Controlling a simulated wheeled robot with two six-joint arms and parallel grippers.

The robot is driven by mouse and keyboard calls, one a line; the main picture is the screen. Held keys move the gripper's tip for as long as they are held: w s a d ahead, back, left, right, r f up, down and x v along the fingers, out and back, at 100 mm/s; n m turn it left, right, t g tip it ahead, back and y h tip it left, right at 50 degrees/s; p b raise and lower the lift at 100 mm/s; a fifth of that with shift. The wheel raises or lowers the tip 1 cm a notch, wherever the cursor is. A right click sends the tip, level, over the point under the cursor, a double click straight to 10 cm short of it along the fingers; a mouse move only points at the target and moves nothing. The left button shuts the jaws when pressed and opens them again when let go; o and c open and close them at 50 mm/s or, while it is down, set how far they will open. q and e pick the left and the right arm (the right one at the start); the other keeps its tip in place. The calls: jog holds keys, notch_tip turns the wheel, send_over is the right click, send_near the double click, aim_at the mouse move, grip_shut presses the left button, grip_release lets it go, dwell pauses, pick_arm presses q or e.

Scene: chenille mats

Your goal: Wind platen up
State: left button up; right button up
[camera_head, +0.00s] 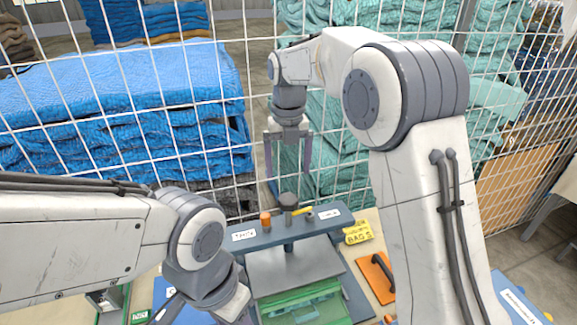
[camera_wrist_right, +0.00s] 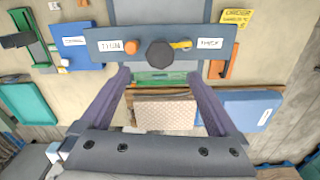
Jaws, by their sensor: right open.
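A press stands at the front middle, with a blue-grey crossbeam (camera_head: 333,222) carrying white labels. A dark round knob (camera_head: 288,199) stands on a post at the beam's middle; the right wrist view shows it from above (camera_wrist_right: 160,53). The flat grey platen (camera_head: 290,268) hangs below the beam, over a green bed (camera_head: 302,307). My right gripper (camera_head: 288,170) is open and empty, pointing down above the knob, apart from it. In the right wrist view its fingers (camera_wrist_right: 160,76) are spread wide. My left gripper is at the bottom edge, left of the press; its fingertips are not clearly visible.
An orange knob (camera_head: 265,218) and a yellow pointer (camera_head: 304,211) flank the dark knob. A yellow sign (camera_head: 358,232) and an orange board (camera_head: 377,277) lie right of the press. A white wire grid stands behind, before stacked blue mats (camera_head: 120,85).

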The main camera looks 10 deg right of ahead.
jog(key=shift+r, duration=0.6)
jog(key=shift+c, duration=0.3)
